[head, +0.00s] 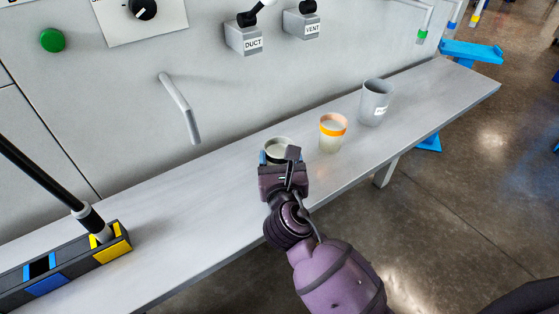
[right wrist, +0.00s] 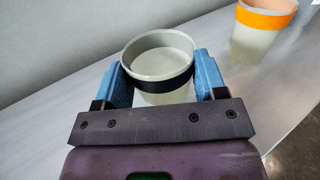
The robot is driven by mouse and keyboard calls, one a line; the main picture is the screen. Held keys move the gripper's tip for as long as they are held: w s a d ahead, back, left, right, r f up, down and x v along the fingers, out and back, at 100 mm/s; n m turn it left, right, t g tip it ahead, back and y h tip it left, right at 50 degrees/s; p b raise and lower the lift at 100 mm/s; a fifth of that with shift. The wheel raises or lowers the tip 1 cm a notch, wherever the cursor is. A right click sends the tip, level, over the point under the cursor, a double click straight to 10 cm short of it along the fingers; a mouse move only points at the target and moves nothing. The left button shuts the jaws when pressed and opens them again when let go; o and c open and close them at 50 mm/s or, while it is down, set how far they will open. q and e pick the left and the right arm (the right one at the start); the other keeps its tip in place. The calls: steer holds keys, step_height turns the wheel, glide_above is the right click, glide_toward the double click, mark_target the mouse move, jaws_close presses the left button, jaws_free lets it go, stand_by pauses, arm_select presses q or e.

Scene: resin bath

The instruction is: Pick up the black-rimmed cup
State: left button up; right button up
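The black-rimmed cup (right wrist: 160,72) is pale and translucent, with a black band below its lip and pale contents. It stands upright in the right wrist view between the blue fingers of my right gripper (right wrist: 163,82). One finger is on each side, at or very near the cup's wall; I cannot tell whether both touch. In the head view my right gripper (head: 281,160) covers most of the cup, and only its upper part (head: 278,145) shows. Whether its base rests on the bench is hidden. My left gripper is not in view.
A dark block with yellow and blue patches (head: 65,268) holds a black rod at left. A bent grey handle (head: 181,108) juts from the panel behind.

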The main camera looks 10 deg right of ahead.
steer(key=c, duration=0.4)
steer(key=shift+r, duration=0.1)
